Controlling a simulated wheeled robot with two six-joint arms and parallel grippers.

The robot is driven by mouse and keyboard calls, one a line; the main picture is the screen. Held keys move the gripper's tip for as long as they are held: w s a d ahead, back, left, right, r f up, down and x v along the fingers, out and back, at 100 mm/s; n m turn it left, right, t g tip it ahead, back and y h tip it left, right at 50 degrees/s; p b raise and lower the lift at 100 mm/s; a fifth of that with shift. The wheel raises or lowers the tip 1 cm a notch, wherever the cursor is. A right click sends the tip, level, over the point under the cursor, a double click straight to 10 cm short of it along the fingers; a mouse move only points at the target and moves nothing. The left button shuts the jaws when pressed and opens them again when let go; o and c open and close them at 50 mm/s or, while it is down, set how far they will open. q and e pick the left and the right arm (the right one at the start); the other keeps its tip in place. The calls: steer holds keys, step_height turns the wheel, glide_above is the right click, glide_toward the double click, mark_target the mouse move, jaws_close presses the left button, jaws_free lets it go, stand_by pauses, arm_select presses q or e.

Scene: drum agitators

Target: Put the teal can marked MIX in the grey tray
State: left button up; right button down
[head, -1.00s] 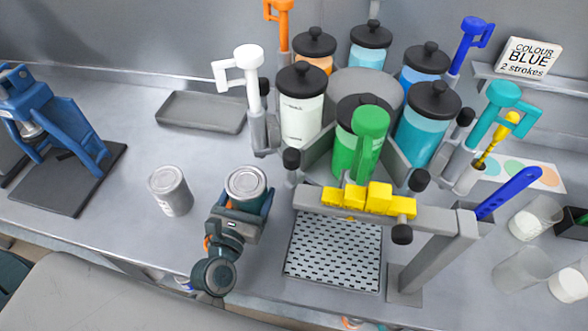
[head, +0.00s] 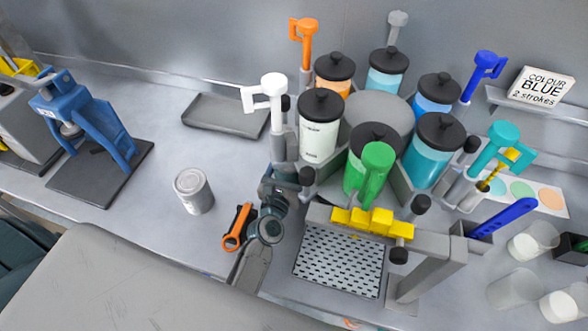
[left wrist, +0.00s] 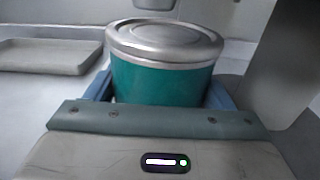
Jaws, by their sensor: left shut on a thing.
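The teal can (left wrist: 162,78) with a silver lid fills the middle of the left wrist view, upright between the blue fingers of my left gripper (left wrist: 158,92), which is shut on it. Its MIX marking is not visible. In the head view my left gripper (head: 280,188) is just in front of the white jar, and the can is hidden there. The grey tray (head: 225,116) lies at the back, left of the white pump handle. It also shows at the left of the left wrist view (left wrist: 48,58), empty where visible. My right gripper is not in view.
Another silver-topped can (head: 193,191) stands left of my arm. An orange-handled tool (head: 236,228) lies beside my arm. The jar carousel (head: 378,112) with upright pump handles is close on the right. A blue press (head: 95,125) stands far left. The bench between press and tray is clear.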

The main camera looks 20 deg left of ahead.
arm_select(q)
steer(key=shift+w+d, duration=0.15)
steer(key=shift+w, duration=0.5)
steer(key=f+b, duration=0.3)
steer(key=shift+w+d+f, duration=0.1)
steer(key=shift+w+f, duration=0.15)
steer(key=shift+f, duration=0.05)
steer(key=shift+f, duration=0.15)
steer(key=o, duration=1.5)
